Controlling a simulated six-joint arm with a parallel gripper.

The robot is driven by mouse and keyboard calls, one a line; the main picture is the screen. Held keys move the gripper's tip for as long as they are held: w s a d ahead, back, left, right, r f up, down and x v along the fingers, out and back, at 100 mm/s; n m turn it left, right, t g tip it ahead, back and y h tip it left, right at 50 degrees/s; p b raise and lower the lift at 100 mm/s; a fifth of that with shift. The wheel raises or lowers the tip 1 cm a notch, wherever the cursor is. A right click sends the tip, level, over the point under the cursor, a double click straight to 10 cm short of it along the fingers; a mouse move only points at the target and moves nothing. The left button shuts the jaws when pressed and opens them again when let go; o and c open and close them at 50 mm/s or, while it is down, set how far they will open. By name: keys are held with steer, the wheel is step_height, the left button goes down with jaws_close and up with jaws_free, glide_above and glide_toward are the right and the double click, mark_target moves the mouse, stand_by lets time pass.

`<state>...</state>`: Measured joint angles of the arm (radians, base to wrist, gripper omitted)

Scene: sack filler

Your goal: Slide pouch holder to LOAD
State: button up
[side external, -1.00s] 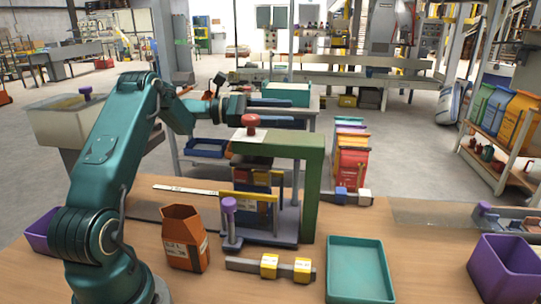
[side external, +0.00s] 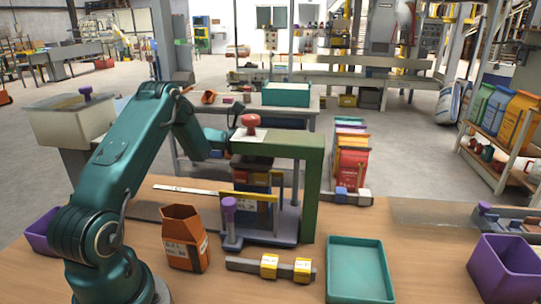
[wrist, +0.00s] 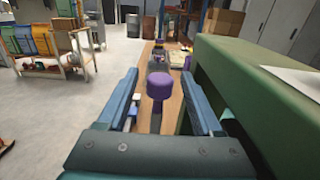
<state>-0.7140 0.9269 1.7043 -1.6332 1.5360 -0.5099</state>
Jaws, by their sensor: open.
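A green press frame (side external: 312,185) with a red knob (side external: 250,121) stands on the bench in the side view. Under it, a holder with a yellow bar (side external: 249,196) and dark pouches stands on a grey base (side external: 262,238). A purple knob on a post (side external: 229,204) stands at its near left. My gripper is behind the frame, its fingers largely hidden in the side view. In the wrist view my gripper (wrist: 159,75) is open, with a purple knob (wrist: 159,84) visible between its fingers. I cannot tell its distance. The green frame (wrist: 260,85) is close on the right. No LOAD mark is readable.
An open orange container (side external: 184,238) stands left of the press. A grey bar with yellow blocks (side external: 270,266) lies in front. A teal tray (side external: 359,270) and a purple bin (side external: 506,270) are to the right. Bare bench lies between tray and bin.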

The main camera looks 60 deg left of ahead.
steer(key=shift+c, duration=0.4)
jaws_close()
stand_by(1.0)
